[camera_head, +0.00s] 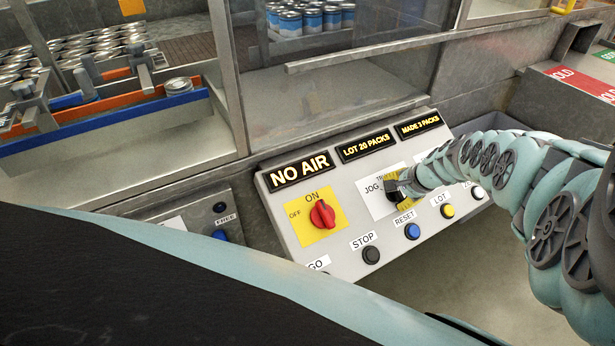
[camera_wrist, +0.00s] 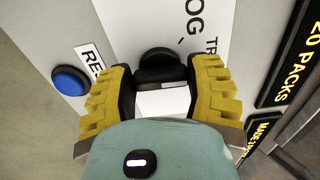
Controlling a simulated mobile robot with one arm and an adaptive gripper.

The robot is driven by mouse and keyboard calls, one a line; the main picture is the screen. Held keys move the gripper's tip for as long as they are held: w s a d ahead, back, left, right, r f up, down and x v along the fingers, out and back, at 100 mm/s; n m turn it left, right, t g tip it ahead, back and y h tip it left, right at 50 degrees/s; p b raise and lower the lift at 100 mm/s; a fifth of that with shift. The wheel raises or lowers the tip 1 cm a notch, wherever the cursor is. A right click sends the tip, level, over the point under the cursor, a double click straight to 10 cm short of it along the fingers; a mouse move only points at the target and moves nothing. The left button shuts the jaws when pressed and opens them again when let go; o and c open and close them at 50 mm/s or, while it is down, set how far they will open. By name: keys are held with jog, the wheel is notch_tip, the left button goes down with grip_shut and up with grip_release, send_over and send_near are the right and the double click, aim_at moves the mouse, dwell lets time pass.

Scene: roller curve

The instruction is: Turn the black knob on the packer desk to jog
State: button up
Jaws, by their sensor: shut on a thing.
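The packer desk (camera_head: 285,225) is a sloped pale panel. The black knob (camera_wrist: 160,62) sits on a white plate (camera_head: 374,204) with the label JOG at its left and a label starting with TR above. My gripper (camera_wrist: 162,84) has its yellow-padded fingers on either side of the knob and is shut on it. In the head view my gripper (camera_head: 397,186) covers most of the knob, and I cannot tell which label it points at.
A red switch (camera_head: 322,214) marked ON and OFF sits left of the plate. Below are the black STOP button (camera_head: 371,255), blue RESET button (camera_head: 412,231) and yellow LOT button (camera_head: 447,211). Lit displays (camera_head: 299,170) read NO AIR, LOT 20 PACKS and MADE 3 PACKS.

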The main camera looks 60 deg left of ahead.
jog(key=n+b, duration=0.1)
jog(key=n, duration=0.4)
jog(key=shift+f+n, duration=0.1)
jog(key=shift+n, duration=0.2)
jog(key=shift+d+n+b, duration=0.1)
jog(key=shift+n+b, duration=0.9)
jog(key=shift+n, duration=0.8)
jog(key=shift+w, duration=0.1)
jog(key=o, duration=1.2)
jog(key=shift+r, duration=0.2)
jog(key=shift+d+r, duration=0.15)
jog(key=shift+r, duration=0.25)
jog(key=v, duration=1.1)
